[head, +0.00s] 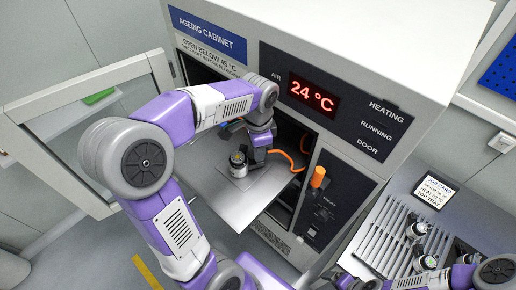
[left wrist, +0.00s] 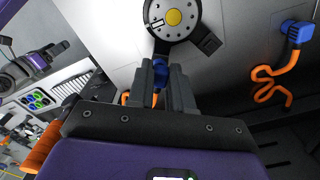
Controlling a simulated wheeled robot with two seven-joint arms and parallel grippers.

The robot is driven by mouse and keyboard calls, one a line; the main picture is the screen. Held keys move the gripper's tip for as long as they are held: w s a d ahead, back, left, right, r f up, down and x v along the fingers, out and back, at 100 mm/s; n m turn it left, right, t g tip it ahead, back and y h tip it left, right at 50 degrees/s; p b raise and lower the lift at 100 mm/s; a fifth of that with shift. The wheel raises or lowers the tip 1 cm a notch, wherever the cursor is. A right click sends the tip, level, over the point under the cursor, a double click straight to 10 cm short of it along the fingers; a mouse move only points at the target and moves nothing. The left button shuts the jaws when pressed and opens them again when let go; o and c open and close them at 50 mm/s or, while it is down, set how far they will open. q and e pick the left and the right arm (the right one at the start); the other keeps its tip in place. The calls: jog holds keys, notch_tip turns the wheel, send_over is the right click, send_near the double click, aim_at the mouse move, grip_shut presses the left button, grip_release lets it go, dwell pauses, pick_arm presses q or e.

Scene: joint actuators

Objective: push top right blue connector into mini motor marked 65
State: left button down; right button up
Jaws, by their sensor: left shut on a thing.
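My left gripper (head: 262,150) is inside the open cabinet, above the pulled-out tray (head: 228,200). In the left wrist view its fingers (left wrist: 166,88) are shut on a blue connector (left wrist: 160,72) with an orange cable. The connector is close to the mini motor (left wrist: 174,18), a round silver body with a yellow centre and a dark side block. Contact cannot be made out. The motor (head: 238,165) stands upright on the tray in the head view; its number is not readable. My right arm lies at the lower right; its fingers cannot be made out.
A second blue connector (left wrist: 297,31) with a coiled orange cable is on the cabinet's inner wall. The open cabinet door (head: 80,130) is at left. The display (head: 312,96) reads 24 °C. A slatted rack (head: 385,225) with other motors and a job card (head: 437,190) is at right.

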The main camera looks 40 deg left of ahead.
pick_arm(q)
jog(key=shift+f, duration=0.25)
dwell(0.5)
jog(key=c, duration=0.9)
grip_release()
jog(key=shift+c, duration=0.2)
notch_tip(320, 180, up, 8)
jog(key=shift+f+p, duration=0.2)
jog(key=shift+p, duration=0.1)
